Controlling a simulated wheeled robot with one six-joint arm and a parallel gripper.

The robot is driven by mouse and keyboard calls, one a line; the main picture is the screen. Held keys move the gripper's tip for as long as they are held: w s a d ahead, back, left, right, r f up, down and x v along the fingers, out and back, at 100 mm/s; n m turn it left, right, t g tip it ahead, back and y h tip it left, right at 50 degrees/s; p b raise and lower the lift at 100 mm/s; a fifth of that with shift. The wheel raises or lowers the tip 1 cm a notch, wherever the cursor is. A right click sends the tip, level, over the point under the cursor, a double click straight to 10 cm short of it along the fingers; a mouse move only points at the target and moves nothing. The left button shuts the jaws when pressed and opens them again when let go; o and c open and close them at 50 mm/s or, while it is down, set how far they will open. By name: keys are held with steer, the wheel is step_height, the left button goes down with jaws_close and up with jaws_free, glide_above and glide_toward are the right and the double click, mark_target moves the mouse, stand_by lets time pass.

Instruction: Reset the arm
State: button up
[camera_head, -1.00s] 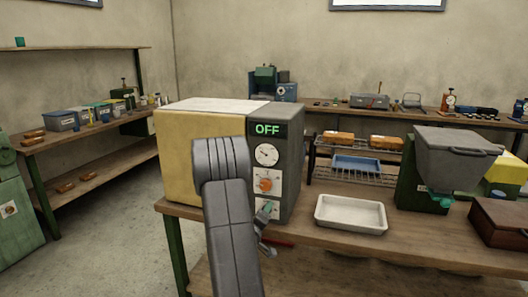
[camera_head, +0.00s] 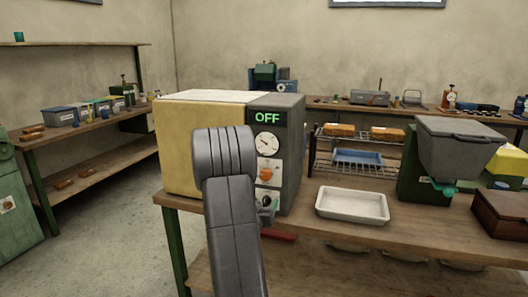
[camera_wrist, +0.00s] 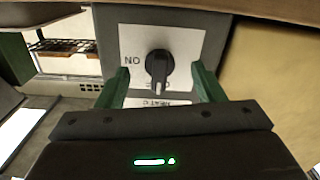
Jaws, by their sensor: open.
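A yellow and grey machine (camera_head: 203,125) stands on the near bench, its green display (camera_head: 267,117) reading OFF. Its front panel has a round gauge (camera_head: 267,144) and an orange knob (camera_head: 266,174). My gripper is mostly hidden behind my own arm in the head view, low at the panel. In the wrist view, my gripper (camera_wrist: 160,82) is open, with a green finger on each side of a black knob (camera_wrist: 158,68) on a pale label. The fingers look apart from the knob; their exact depth is unclear.
A white tray (camera_head: 351,206) lies on the bench right of the machine. Behind it is a wire rack (camera_head: 325,166) with orange pieces and a blue tray (camera_head: 358,159). A grey hopper machine (camera_head: 452,150) and a brown box (camera_head: 503,218) stand further right.

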steer(key=shift+m, duration=0.8)
